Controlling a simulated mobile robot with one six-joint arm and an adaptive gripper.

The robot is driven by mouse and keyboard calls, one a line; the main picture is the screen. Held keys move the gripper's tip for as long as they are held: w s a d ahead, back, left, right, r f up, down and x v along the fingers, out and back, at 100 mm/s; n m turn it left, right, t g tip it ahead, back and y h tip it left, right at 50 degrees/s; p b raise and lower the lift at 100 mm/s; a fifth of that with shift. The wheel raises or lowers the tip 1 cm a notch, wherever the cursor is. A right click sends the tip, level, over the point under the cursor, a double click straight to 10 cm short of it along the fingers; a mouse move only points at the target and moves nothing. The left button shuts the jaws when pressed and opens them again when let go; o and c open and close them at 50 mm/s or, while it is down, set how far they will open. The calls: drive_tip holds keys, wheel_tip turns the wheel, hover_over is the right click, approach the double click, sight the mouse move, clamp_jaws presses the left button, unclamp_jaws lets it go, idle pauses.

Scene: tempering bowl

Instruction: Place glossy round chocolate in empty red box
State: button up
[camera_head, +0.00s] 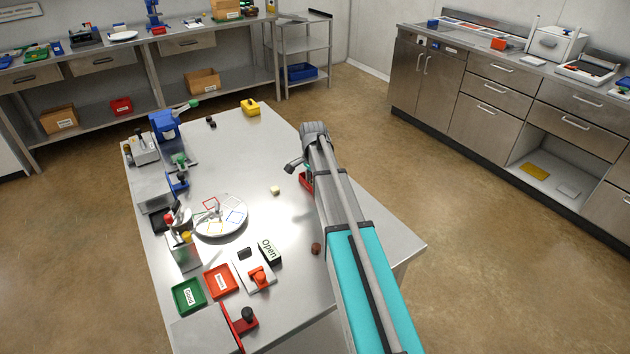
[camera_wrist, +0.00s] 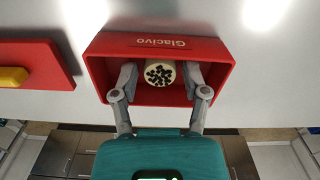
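A narrow gap shows between each finger and the piece. In the head view the red box (camera_head: 306,181) is mostly hidden behind my arm. A round brown chocolate (camera_head: 316,249) lies on the table beside my arm, and a small cream piece (camera_head: 275,190) lies left of the box.
A red lid with a yellow handle (camera_wrist: 14,77) lies left of the box in the wrist view. A round white plate with coloured squares (camera_head: 220,230), green tray (camera_head: 188,295) and red tray (camera_head: 221,280) occupy the table's left side. A yellow object (camera_head: 250,107) stands at the far edge.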

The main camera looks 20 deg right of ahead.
drive_tip(key=shift+o, duration=0.2)
drive_tip(key=shift+r, duration=0.2)
wheel_tip(320, 180, up, 12)
drive_tip(key=p, duration=1.2)
drive_tip(key=shift+s+a+f, duration=0.1)
idle(0.8)
drive_tip(key=s+a+n, duration=0.7)
drive_tip(key=s, duration=0.5)
drive_tip(key=s+a+n, duration=0.7)
drive_tip(key=s+a, duration=0.1)
drive_tip(key=s, duration=0.4)
drive_tip(key=shift+s, duration=0.25)
drive_tip(key=shift+c, duration=1.2)
